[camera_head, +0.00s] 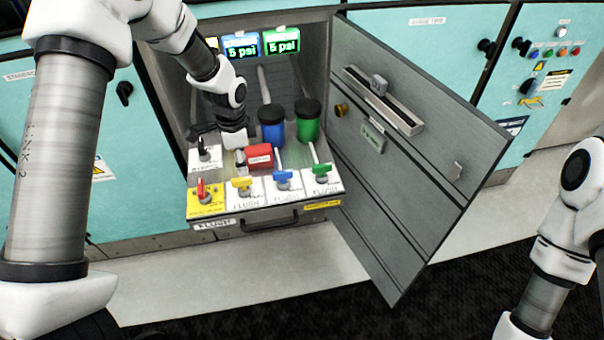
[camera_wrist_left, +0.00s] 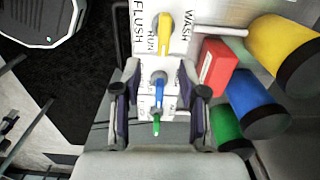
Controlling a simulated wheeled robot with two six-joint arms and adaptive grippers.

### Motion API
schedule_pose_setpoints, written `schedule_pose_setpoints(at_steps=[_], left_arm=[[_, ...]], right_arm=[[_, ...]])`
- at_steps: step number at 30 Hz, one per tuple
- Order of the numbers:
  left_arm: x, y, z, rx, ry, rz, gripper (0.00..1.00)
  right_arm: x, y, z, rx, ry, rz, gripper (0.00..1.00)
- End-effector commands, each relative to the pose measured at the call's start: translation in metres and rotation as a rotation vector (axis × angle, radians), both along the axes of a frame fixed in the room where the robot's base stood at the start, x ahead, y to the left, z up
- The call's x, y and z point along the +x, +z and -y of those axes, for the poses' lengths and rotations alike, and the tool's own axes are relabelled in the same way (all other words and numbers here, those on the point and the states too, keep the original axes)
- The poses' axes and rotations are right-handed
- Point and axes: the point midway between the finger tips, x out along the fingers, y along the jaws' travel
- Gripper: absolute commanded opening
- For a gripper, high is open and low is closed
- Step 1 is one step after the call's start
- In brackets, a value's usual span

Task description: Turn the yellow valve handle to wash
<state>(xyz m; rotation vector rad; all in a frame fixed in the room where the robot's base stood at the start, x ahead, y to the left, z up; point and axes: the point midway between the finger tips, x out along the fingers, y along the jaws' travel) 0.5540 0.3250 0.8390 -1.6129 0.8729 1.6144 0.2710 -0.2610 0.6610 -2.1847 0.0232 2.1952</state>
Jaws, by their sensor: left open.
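The yellow valve handle (camera_head: 241,184) sits on a white plate in the pulled-out drawer. In the left wrist view the yellow handle (camera_wrist_left: 165,34) lies between the printed words FLUSH, on the left, and WASH, on the right, not clearly pointing at either. My left gripper (camera_wrist_left: 160,74) is open and empty; its two fingers straddle the line of handles in that view, with the yellow one beyond the fingertips. In the head view my left wrist hangs over the drawer, and its fingers are largely hidden. My right arm shows at the right edge, its gripper out of frame.
Beside the yellow handle are a red handle (camera_head: 201,189), a blue handle (camera_head: 283,177) and a green handle (camera_head: 321,170). A red block (camera_head: 259,155), a blue canister (camera_head: 271,125) and a green canister (camera_head: 307,120) stand behind. An open cabinet door (camera_head: 440,180) bounds the right side.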

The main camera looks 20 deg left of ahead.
Motion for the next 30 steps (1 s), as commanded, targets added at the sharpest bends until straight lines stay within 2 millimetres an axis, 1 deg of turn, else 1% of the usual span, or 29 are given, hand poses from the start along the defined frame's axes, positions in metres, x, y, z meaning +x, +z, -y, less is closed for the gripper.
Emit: schedule_pose_setpoints(at_steps=[1,2,4,12,15,18,23,24,26,27,30], left_arm=[[0.003,0.005,-0.004,0.003,-0.015,-0.002,0.42],[0.003,0.004,-0.005,0.005,-0.022,-0.006,0.42],[0.002,-0.004,-0.005,0.006,-0.025,-0.01,0.42],[0.001,-0.055,-0.005,0.007,-0.024,-0.01,0.42],[0.001,-0.067,-0.005,0.006,-0.023,-0.01,0.42],[0.002,-0.071,-0.005,0.006,-0.023,-0.008,0.42],[0.002,-0.072,-0.005,0.005,-0.022,-0.007,0.42],[0.002,-0.072,-0.005,0.005,-0.022,-0.007,0.35],[0.002,-0.071,-0.005,0.005,-0.022,-0.007,0.13],[0.002,-0.071,-0.005,0.005,-0.022,-0.007,0.0],[0.002,-0.071,-0.005,0.005,-0.022,-0.007,0.0]], right_arm=[[0.0,0.0,0.0,0.0,0.003,0.0,0.4],[0.0,0.0,0.0,0.0,0.003,0.0,0.4],[0.0,0.001,0.0,0.0,0.004,0.0,0.4],[0.0,0.004,0.0,0.0,0.003,0.0,0.4],[0.0,0.005,0.0,0.0,0.003,0.0,0.4],[0.0,0.005,0.0,0.0,0.003,0.0,0.4],[0.0,0.004,0.0,0.0,0.003,0.0,0.4],[0.0,0.004,0.0,0.0,0.003,0.0,0.4],[0.0,0.004,0.0,0.0,0.003,0.0,0.4],[0.0,0.004,0.0,0.0,0.003,0.0,0.4],[0.0,0.004,0.0,0.0,0.003,0.0,0.4]])
